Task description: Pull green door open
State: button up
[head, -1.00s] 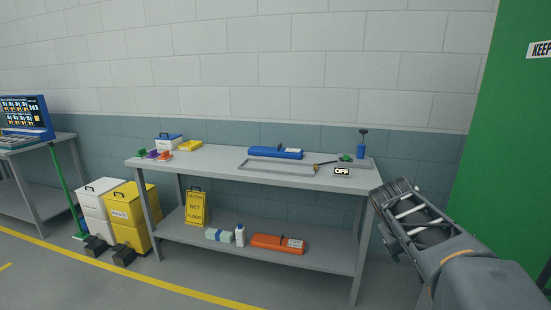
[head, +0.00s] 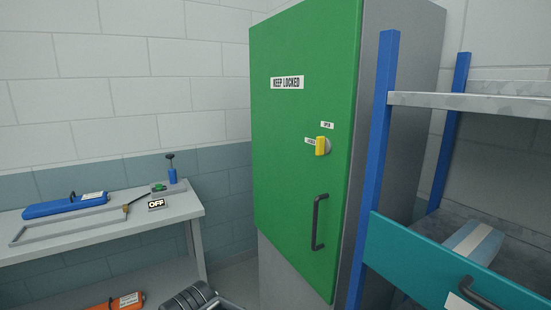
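The green door (head: 290,150) is the front of a tall grey cabinet, in the middle of the head view. It looks shut. It carries a "KEEP LOCKED" label (head: 287,83), a yellow latch knob (head: 322,146) with small labels beside it, and a dark vertical handle (head: 318,222) low on its right side. My gripper (head: 198,298) shows only in part at the bottom edge, left of the door and below the handle's height. It is apart from the door. Its fingertips are not clear, so I cannot tell whether it is open or shut.
A grey workbench (head: 110,220) stands left of the cabinet, with a blue case (head: 65,205), an "OFF" sign (head: 156,204) and a blue bottle (head: 172,175). A blue-post shelf rack (head: 375,160) with a teal drawer (head: 440,265) stands close on the cabinet's right.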

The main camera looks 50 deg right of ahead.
aim_at(304, 57)
jog(key=z, duration=1.65)
jog(key=k, duration=0.35)
jog(key=u, duration=1.2)
